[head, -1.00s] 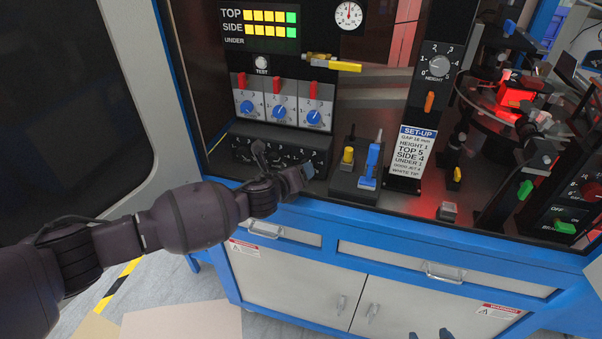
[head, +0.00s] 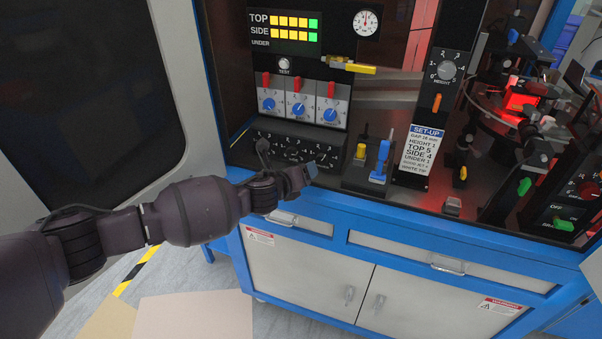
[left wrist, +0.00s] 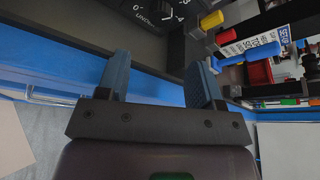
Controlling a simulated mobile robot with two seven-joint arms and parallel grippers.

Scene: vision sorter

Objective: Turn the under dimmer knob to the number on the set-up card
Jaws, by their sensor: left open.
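The dimmer panel (head: 268,135) is a low black sloped box with dials, at the bottom of the console. In the left wrist view a black dial labelled UNDER (left wrist: 150,17) shows at the top edge, partly cut off; its pointer setting is unclear. The white set-up card (head: 411,178) stands on a post to the right; it has an UNDER line whose number is too small to read surely. My left gripper (head: 307,173) is open and empty in front of the panel's right part, hiding some of it. Its two blue fingers (left wrist: 158,82) are spread apart, clear of the dial. My right gripper is not in view.
The display (head: 283,45) shows lit TOP and SIDE bars and a blank UNDER row. Blue knobs with red switches (head: 298,103) sit above the panel. A stand with a yellow plug and a blue tool (head: 383,160) is right of my gripper. The blue cabinet edge (head: 340,208) lies below.

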